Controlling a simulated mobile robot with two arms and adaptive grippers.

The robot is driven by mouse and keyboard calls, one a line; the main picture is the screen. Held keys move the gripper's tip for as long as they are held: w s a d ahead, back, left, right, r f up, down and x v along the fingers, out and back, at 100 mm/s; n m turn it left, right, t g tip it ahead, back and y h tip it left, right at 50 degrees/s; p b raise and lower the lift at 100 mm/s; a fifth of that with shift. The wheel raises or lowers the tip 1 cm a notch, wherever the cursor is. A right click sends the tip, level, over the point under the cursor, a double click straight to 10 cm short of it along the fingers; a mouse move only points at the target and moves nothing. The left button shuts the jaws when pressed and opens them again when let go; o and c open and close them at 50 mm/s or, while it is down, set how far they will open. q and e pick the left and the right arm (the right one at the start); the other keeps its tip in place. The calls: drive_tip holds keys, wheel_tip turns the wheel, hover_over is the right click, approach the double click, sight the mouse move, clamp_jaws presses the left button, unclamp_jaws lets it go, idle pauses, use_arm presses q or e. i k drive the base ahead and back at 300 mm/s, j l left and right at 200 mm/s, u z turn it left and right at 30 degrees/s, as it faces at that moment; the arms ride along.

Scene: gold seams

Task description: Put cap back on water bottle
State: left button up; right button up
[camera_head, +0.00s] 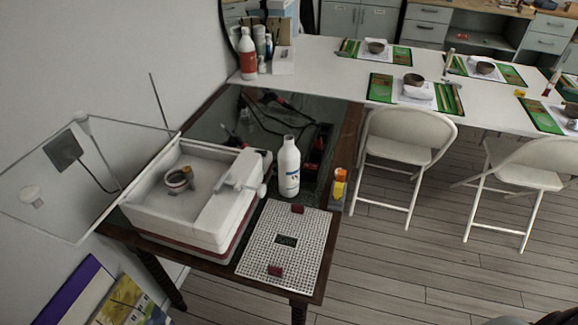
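I cannot make out a separate loose cap. Neither of my grippers shows in the head view.
A white basin machine (150,207) with a small bowl (178,180) stands left of the bottle. A grated board (255,255) lies in front. An orange-yellow container (339,185) stands to the right. Folding chairs (404,145) stand by a long white table (330,70) behind.

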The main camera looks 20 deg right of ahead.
sight(288, 157)
drive_tip(key=z, duration=0.95)
drive_tip(key=j+z, duration=0.2)
drive_tip(key=j, duration=0.25)
drive_tip(key=u, duration=0.4)
drive_tip(key=i+l+u, duration=0.25)
drive_tip(key=l, duration=0.25)
drive_tip(key=l+u, duration=0.3)
drive_tip(key=l, duration=0.2)
drive_tip(key=i+l+u, duration=0.25)
drive_tip(key=l, duration=0.3)
drive_tip(key=l+u, duration=0.1)
drive_tip(key=l, duration=1.3)
